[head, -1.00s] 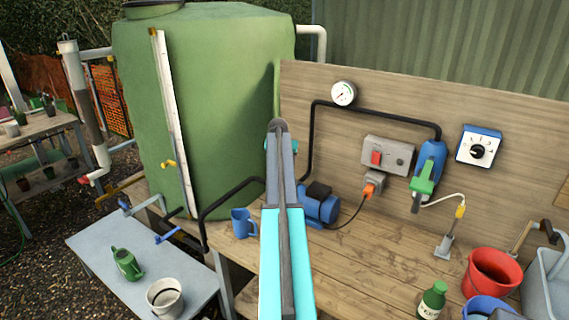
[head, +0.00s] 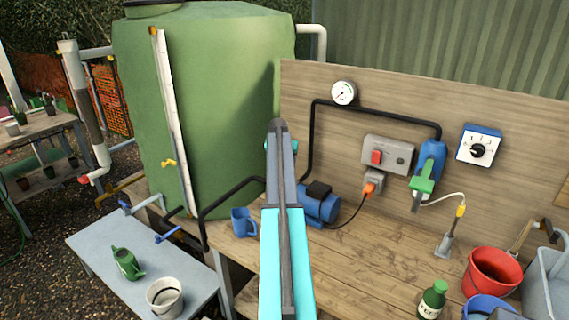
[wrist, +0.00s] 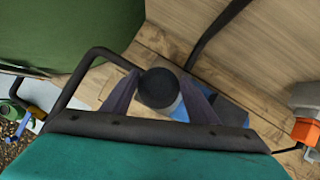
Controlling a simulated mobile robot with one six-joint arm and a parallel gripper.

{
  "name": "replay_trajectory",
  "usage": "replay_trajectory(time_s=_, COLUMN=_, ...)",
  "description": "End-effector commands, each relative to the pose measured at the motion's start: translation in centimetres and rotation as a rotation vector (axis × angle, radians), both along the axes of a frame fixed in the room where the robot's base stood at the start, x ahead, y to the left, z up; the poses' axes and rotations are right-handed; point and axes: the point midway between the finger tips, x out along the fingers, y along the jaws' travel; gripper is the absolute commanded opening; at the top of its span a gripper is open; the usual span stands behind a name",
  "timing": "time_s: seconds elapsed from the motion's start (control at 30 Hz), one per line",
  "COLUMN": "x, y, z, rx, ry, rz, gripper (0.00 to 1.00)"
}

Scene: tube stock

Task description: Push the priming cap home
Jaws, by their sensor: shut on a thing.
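In the wrist view a dark, round priming cap (wrist: 158,88) sits between the two fingers of my gripper (wrist: 160,97). The fingers are shut on it, one on each side. Behind and below it shows part of the blue pump (wrist: 181,112). In the head view the blue pump (head: 320,208) with its black top box stands on the wooden bench, right of my arm. My arm hides my gripper and the cap there. Whether the cap touches the pump or is seated cannot be told.
A black pipe (head: 228,189) runs from the green tank (head: 225,110) towards the pump, passing behind my arm. Another black pipe (head: 312,140) rises to the board. The bench (head: 370,260) is clear in front of the pump.

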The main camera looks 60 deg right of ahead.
Motion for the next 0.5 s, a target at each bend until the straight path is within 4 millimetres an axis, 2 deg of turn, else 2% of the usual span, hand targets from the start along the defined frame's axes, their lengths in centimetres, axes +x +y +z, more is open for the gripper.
replay_trajectory(time_s=0.13, x=0.00, y=-0.02, z=0.03, rx=0.000, ry=0.000, rz=0.000, gripper=0.31)
replay_trajectory(time_s=0.17, x=-0.01, y=-0.02, z=0.03, rx=0.000, ry=0.000, rz=0.000, gripper=0.58)
replay_trajectory(time_s=0.27, x=-0.01, y=-0.02, z=0.03, rx=0.000, ry=0.000, rz=0.000, gripper=0.75)
replay_trajectory(time_s=0.5, x=-0.03, y=-0.02, z=0.00, rx=0.000, ry=0.000, rz=0.000, gripper=0.75)
